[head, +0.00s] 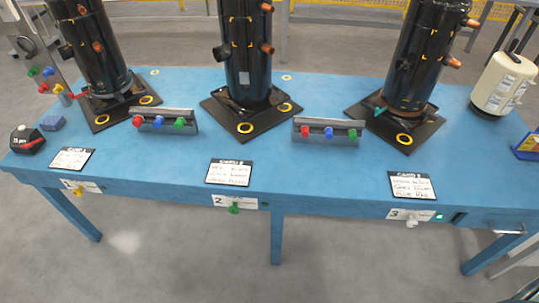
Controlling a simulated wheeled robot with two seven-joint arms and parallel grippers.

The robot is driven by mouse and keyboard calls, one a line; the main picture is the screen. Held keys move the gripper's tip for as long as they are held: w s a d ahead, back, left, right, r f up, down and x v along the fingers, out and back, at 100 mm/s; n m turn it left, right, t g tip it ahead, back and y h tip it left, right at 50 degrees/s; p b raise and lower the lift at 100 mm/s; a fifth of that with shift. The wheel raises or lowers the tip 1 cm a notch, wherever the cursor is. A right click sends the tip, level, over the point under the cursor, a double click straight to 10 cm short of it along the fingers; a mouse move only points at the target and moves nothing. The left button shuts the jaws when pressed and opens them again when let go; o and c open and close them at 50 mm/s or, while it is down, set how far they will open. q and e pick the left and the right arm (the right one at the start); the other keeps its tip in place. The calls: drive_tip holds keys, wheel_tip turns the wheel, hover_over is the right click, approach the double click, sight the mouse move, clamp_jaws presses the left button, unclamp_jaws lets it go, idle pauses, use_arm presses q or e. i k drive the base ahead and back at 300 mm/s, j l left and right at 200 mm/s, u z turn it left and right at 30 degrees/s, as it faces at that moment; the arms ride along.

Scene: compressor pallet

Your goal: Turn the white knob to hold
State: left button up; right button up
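The white knob (411,222) sits on the table's front edge at the right, at a white label plate marked 3 (396,214). It is small, and I cannot read which setting it points to. A small green light (439,217) glows just right of it. A green knob (234,208) is at the plate marked 2 in the middle, and a yellow knob (78,192) is at the plate marked 1 on the left. Neither of my grippers is in view, and nothing visible touches the white knob.
Three black compressors (249,60) stand on dark base plates on the blue table (310,185). Between them are two grey racks (328,131) with coloured caps. Written cards (411,186) lie near the front edge. A cream canister (502,84) stands at right. Space before the knob looks clear.

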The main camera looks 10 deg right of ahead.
sight(411, 222)
drive_tip(key=z, duration=1.75)
